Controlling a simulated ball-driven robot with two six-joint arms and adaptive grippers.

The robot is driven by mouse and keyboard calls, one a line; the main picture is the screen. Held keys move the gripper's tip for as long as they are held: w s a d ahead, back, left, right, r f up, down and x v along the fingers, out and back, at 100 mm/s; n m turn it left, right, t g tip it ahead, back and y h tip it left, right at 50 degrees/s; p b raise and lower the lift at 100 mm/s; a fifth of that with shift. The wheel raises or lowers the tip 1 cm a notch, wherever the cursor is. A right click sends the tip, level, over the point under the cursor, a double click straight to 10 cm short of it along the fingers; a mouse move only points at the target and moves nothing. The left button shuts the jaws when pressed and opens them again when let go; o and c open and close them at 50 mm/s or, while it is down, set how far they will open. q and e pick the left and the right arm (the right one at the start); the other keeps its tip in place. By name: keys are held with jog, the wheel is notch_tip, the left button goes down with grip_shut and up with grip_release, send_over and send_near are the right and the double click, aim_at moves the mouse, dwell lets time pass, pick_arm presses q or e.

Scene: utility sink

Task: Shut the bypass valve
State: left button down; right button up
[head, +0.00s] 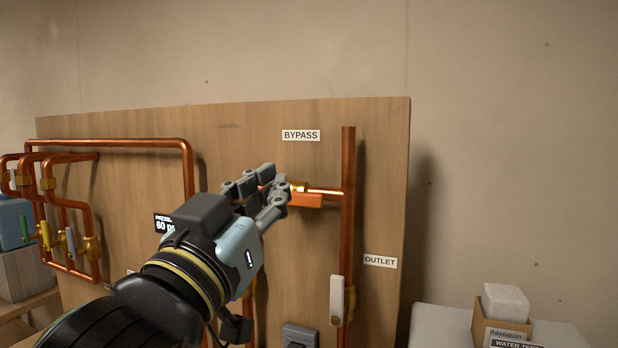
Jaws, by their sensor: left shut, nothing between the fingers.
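The bypass valve has an orange lever handle (308,200) below the BYPASS label (301,135) on the wooden board. The handle points right, roughly along the horizontal copper pipe. A bit of its brass body (298,186) shows; the rest is hidden behind my gripper. My left gripper (282,191) is shut and empty, with its fingertips in front of the valve, overlapping the handle's left end. I cannot tell whether they touch it. My right gripper is not in view.
A vertical copper pipe (348,240) carries a white-handled valve (337,297) near the OUTLET label (380,261). Several coloured valve handles and copper pipes stand at the left. A pressure display (164,223) is partly covered. A box (503,318) stands at the lower right.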

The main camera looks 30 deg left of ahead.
pick_arm(q)
notch_tip(320, 180, up, 4)
jog(key=f+b, duration=0.1)
jog(key=b, duration=0.3)
send_over(298, 197)
jog(key=s+d, duration=0.2)
jog(key=f, duration=0.3)
jog(key=shift+w+f, duration=0.2)
jog(key=shift+f, duration=0.15)
